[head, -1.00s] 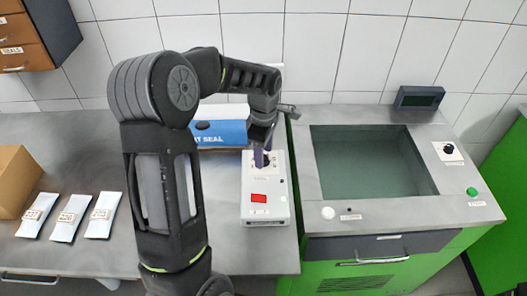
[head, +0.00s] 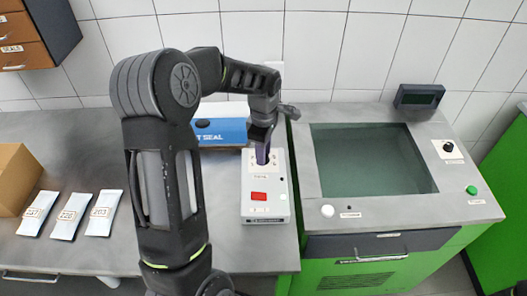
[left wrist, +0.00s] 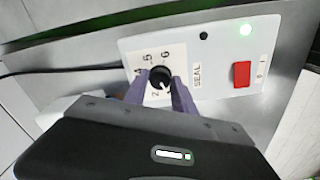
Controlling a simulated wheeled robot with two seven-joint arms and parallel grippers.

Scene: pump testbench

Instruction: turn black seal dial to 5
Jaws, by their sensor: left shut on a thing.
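The black seal dial (left wrist: 159,77) sits on a pale number plate marked "SEAL" on the white control box (head: 266,210). In the left wrist view the numbers 4, 5 and 6 show around its far side, and a 2 shows near one finger. A small light mark shows on the knob, but I cannot read its setting surely. My left gripper (head: 262,159) points down at the box; in the left wrist view its two purple fingers (left wrist: 160,80) are shut on the dial, one on each side. In the head view the fingers hide the dial. My right gripper is not in view.
The box has a red switch (left wrist: 242,74) and a lit lamp (left wrist: 246,29). A blue box (head: 222,131) stands behind on the bench. A green machine (head: 378,262) with a sunken basin stands at the right. Several pale pouches (head: 72,216) lie at the left.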

